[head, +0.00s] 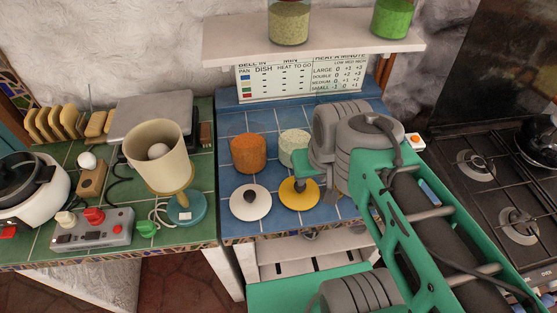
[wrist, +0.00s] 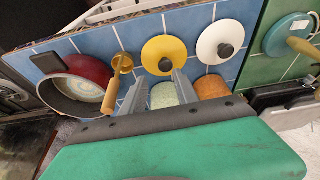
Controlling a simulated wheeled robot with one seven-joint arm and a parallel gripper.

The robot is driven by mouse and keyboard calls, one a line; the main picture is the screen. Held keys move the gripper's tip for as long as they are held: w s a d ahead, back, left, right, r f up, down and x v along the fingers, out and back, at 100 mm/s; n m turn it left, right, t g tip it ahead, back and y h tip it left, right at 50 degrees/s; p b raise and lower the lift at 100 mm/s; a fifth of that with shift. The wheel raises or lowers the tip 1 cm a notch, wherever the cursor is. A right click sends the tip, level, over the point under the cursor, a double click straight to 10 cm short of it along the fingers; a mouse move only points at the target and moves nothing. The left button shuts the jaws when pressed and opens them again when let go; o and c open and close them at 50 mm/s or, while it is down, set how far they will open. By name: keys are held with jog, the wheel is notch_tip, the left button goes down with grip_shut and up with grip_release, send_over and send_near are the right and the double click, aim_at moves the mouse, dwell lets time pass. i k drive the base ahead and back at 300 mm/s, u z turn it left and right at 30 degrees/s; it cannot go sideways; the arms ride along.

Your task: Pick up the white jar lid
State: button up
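The white jar lid (head: 250,205) is a round disc with a black knob, lying flat on the blue tiled counter. It also shows in the wrist view (wrist: 209,46), at the upper right. A yellow lid (head: 291,200) with a dark knob lies beside it, to its right in the head view. My gripper (wrist: 159,77) is open and empty in the wrist view, its two grey fingers apart. The fingers point toward the yellow lid (wrist: 153,47), and the white lid is off to their right. In the head view my arm hides most of the gripper.
An orange jar (head: 248,154) and a pale green jar (head: 294,146) stand behind the lids. A red pan (wrist: 91,66) sits left of the fingers in the wrist view. A shelf (head: 237,40) overhangs the back; a stove (head: 500,190) is at right.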

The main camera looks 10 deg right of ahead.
aim_at(249, 203)
jog(key=k, duration=0.5)
jog(key=z, duration=2.4)
jog(key=k, duration=1.6)
jog(key=u, duration=2.3)
jog(key=i, duration=1)
